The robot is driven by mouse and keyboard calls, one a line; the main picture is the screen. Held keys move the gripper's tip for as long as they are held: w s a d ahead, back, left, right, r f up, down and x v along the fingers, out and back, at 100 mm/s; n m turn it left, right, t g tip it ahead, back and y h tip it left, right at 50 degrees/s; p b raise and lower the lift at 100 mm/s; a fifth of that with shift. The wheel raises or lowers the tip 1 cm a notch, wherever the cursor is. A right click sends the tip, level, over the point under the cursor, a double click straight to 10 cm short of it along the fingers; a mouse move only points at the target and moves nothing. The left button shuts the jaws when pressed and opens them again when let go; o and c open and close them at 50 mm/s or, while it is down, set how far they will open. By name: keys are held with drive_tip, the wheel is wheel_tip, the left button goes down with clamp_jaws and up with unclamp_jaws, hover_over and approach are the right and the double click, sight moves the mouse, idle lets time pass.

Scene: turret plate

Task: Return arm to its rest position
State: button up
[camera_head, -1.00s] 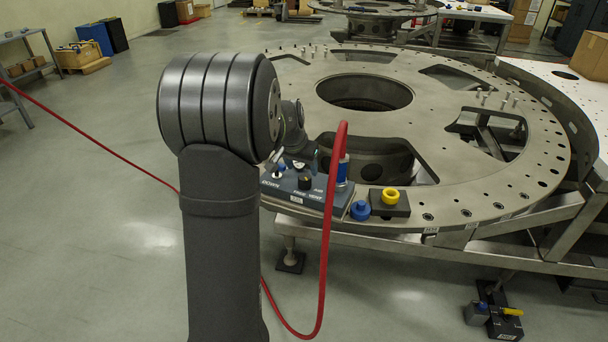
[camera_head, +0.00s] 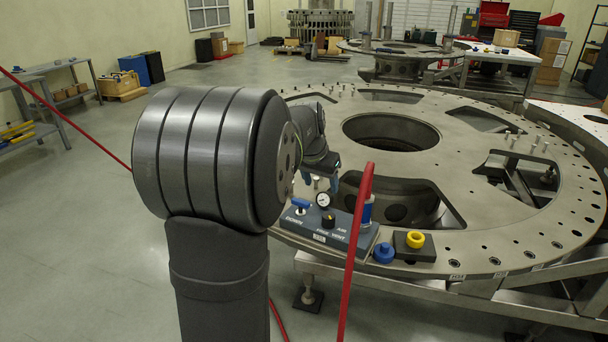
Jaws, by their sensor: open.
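My arm (camera_head: 212,155) fills the left foreground, with its large dark shoulder joint hiding part of the turret plate's left edge. The turret plate (camera_head: 470,215) is a wide grey metal ring with a large central hole and several cut-outs. My gripper (camera_head: 320,181) shows small behind the shoulder, over the plate's near left part. Its bluish fingertips are apart, and I see nothing between them. It is just above and behind the control box (camera_head: 330,227) in the picture; the exact gap cannot be told.
The box carries a gauge (camera_head: 323,199), a blue lever (camera_head: 301,204) and a black knob. A red hose (camera_head: 356,245) rises in front. Open floor (camera_head: 70,240) lies left.

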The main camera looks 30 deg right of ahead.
sight(329, 215)
drive_tip(key=x, duration=1.7)
drive_tip(key=shift+d+f, duration=0.1)
drive_tip(key=shift+d, duration=0.1)
drive_tip(key=v, duration=1.8)
drive_tip(key=x, duration=1.7)
drive_tip(key=shift+f, duration=0.25)
drive_tip(key=shift+w+d+f, duration=0.15)
drive_tip(key=shift+d+f, duration=0.05)
drive_tip(key=shift+f, duration=0.05)
drive_tip(key=shift+n+t+y, duration=0.4)
drive_tip(key=shift+n+t, duration=0.3)
drive_tip(key=shift+n, duration=1.4)
drive_tip(key=shift+n+t+y, duration=0.3)
drive_tip(key=shift+n+y, duration=0.6)
drive_tip(key=shift+n, duration=1.5)
drive_tip(key=v, duration=0.6)
drive_tip(key=shift+r, duration=0.2)
